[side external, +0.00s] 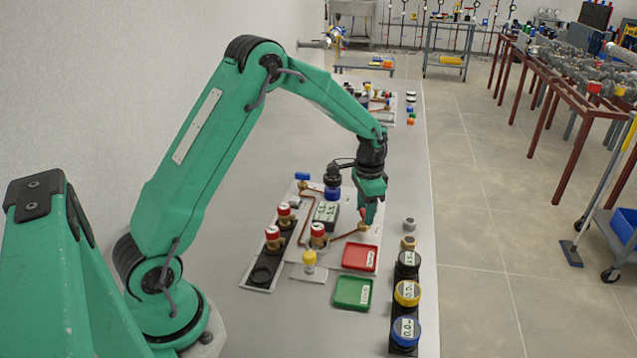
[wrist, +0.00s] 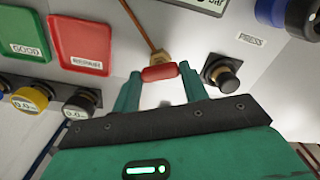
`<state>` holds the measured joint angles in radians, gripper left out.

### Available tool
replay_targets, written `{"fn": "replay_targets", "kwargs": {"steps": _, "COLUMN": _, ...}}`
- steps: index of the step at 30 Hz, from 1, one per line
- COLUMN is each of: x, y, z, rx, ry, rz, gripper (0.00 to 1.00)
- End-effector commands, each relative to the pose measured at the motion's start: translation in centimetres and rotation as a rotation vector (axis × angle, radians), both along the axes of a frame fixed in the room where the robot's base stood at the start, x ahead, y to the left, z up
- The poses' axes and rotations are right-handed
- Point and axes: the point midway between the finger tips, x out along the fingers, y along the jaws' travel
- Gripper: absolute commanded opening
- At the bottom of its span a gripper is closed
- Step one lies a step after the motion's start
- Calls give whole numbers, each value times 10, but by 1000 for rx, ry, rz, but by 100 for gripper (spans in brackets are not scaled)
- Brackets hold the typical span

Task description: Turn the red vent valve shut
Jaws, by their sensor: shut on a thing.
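The red vent valve handle (wrist: 160,73) lies between the two green fingers of my gripper (wrist: 160,77) in the wrist view, reaching from one finger to the other. My gripper is shut on it. The brass valve body (wrist: 158,58) shows just beyond the handle, at the end of a thin copper pipe (wrist: 139,23). The handle looks crosswise to that pipe. The far side of the handle is hidden.
A red tray (side external: 359,258) and a green tray (side external: 353,292) lie close to the valve. Gauges (side external: 407,293) line the bench's right edge. Red-capped brass fittings (side external: 318,236) stand to the left. A black knob (wrist: 223,74) by the PRESS label is near one finger.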

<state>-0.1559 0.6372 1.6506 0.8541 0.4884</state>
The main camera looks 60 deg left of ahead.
Motion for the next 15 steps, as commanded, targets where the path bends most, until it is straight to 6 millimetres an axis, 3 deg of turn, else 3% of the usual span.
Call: {"fn": "replay_targets", "kwargs": {"steps": 15, "x": 0, "y": 0, "z": 1, "rx": 0, "ry": -1, "rz": -396, "gripper": 21}}
